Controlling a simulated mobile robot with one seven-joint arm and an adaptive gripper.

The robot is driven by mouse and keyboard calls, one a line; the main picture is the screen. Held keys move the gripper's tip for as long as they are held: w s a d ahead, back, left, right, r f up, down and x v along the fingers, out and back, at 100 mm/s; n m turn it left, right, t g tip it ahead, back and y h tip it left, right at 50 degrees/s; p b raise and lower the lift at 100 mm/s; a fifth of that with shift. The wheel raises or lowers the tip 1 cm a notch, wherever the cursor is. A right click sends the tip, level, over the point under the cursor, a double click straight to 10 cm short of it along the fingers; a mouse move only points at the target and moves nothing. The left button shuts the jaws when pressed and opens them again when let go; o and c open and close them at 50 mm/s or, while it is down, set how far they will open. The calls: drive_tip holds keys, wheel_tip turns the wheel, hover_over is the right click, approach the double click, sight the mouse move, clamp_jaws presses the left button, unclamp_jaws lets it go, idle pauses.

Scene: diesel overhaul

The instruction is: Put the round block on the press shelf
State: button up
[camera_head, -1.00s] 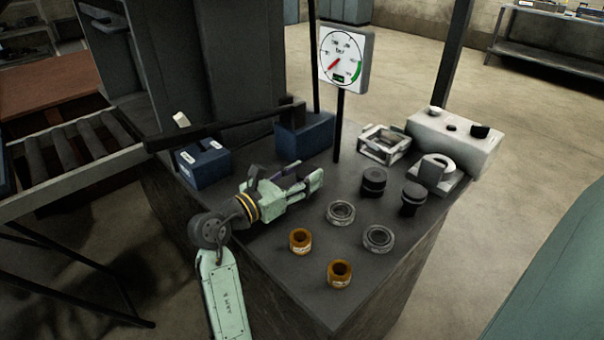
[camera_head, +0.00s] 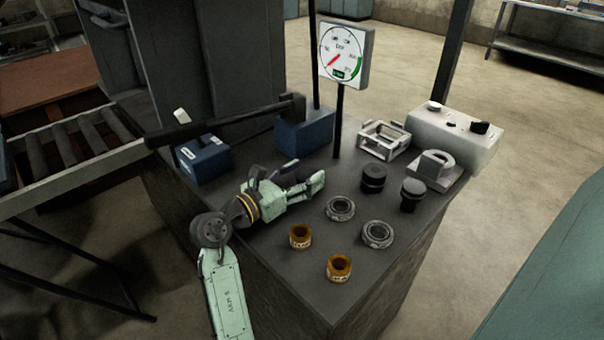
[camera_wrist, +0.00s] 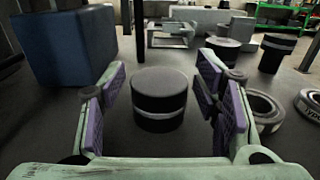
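A black round block with a grey band (camera_wrist: 159,100) stands upright on the bench in the wrist view. It is between the two purple-padded fingers of my gripper (camera_wrist: 160,88), which is open, with a visible gap on each side. In the head view my gripper (camera_head: 305,187) is low over the bench top, pointing right, and mostly hides this block. Two similar black cylinders, one nearer the back (camera_head: 373,179) and one to its right (camera_head: 412,194), stand farther right. I cannot tell which surface is the press shelf.
Blue blocks (camera_head: 204,160) (camera_head: 305,134) and a long dark handle stand behind my gripper. A gauge on a post (camera_head: 345,54), a white open frame (camera_head: 384,141) and a white box (camera_head: 452,140) stand farther back. Grey rings (camera_head: 340,208) and orange rings (camera_head: 339,268) lie right and in front.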

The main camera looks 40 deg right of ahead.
drive_tip(key=shift+o, duration=0.6)
drive_tip(key=shift+r, duration=0.1)
drive_tip(key=shift+r+b, duration=0.3)
drive_tip(key=shift+r, duration=0.05)
drive_tip(key=a, duration=0.4)
drive_tip(key=a+b, duration=0.1)
drive_tip(key=a, duration=0.3)
drive_tip(key=s+a, duration=0.1)
drive_tip(key=a, duration=0.3)
drive_tip(key=shift+r+b, duration=0.2)
drive_tip(key=shift+b, duration=0.15)
drive_tip(key=shift+w+a, duration=0.1)
